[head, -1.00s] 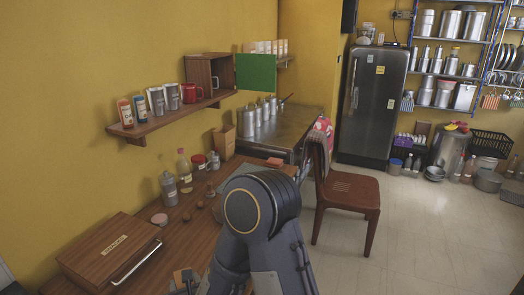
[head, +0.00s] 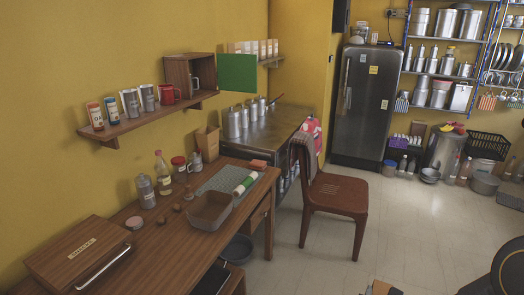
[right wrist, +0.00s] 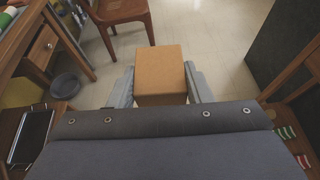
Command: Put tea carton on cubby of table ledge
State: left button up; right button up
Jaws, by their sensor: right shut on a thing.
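A plain brown carton (right wrist: 160,75), which I take for the tea carton, is between the two fingers of my right gripper (right wrist: 161,86) in the right wrist view. The gripper is shut on it, above the floor. In the head view only a small part of this gripper (head: 380,289) shows at the bottom edge. The cubby (head: 184,76) is an open-fronted wooden box on the wall ledge (head: 125,128). Its green door (head: 237,72) stands open to the right, and a grey mug shows inside or at its mouth. My left gripper is not in view.
A red mug (head: 167,94), metal cups and shakers stand on the ledge left of the cubby. The wooden table (head: 150,248) below holds a bread box (head: 78,252), bottles, a grey basket (head: 209,211) and another brown carton (head: 207,143). A chair (head: 335,203) stands right of it.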

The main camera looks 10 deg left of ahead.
aim_at(201, 91)
jog(key=i+l+z, duration=0.25)
jog(key=i+z, duration=0.3)
jog(key=i, duration=0.15)
jog(key=i+u, duration=0.2)
jog(key=i, duration=0.45)
jog(key=i+l+u, duration=0.25)
jog(key=i, duration=0.35)
jog(key=i+u, duration=0.2)
jog(key=u, duration=0.3)
jog(key=i+u, duration=0.2)
jog(key=u, duration=0.3)
jog(key=i+l+u, duration=0.2)
jog(key=u, duration=0.3)
jog(key=i+l+u, duration=0.15)
jog(key=u, duration=0.35)
